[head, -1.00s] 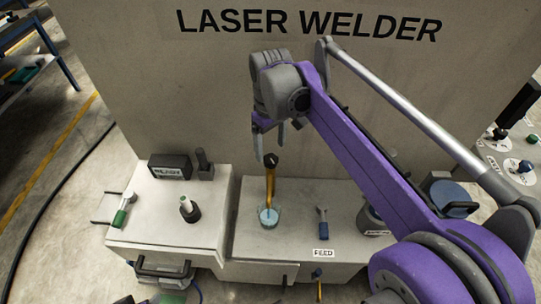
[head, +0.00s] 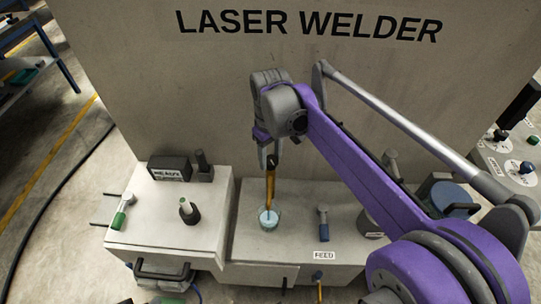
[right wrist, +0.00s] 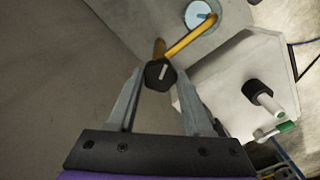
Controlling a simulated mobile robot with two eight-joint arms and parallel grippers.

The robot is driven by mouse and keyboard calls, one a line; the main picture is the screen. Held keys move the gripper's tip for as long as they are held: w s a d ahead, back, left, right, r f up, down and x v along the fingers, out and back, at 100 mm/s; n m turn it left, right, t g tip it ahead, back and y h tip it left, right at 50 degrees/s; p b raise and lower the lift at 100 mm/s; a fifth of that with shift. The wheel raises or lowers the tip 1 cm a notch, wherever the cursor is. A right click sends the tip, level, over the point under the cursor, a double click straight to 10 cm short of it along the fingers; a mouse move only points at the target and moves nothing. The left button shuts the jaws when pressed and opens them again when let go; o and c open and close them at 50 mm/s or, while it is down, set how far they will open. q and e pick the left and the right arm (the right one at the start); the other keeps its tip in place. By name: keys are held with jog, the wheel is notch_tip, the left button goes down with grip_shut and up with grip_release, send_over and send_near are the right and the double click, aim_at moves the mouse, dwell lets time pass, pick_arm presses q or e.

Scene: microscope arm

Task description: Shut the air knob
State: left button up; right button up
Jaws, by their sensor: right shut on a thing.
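A bent yellow lever (head: 269,186) rises from a light blue round disc (head: 268,218) on the grey bench. At its top is a dark hexagonal knob with a pale line; it shows clearly in the right wrist view (right wrist: 158,74). No label on this knob is readable. My right gripper (head: 272,158) comes down from above and is shut on the dark knob. In the right wrist view its fingers (right wrist: 160,88) stand on both sides of the knob. My left gripper is not in view.
A raised grey box (head: 160,215) at left carries a black-and-white knob (head: 189,210) and a green-tipped lever (head: 122,212). A blue-tipped lever (head: 323,216) stands near the FEED label (head: 324,254). The tall LASER WELDER panel (head: 180,90) stands close behind.

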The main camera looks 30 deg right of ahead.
grip_shut()
jog(key=m+p, duration=0.1)
jog(key=m, duration=0.3)
jog(key=shift+r+m+p, duration=0.1)
jog(key=shift+m+p, duration=0.2)
jog(key=shift+m, duration=0.1)
jog(key=m+p, duration=0.1)
jog(key=m, duration=0.5)
jog(key=m+p, duration=0.1)
jog(key=m, duration=0.5)
jog(key=shift+m, duration=0.3)
jog(key=m, duration=0.6)
jog(key=shift+p, duration=0.35)
jog(key=shift+m, duration=0.4)
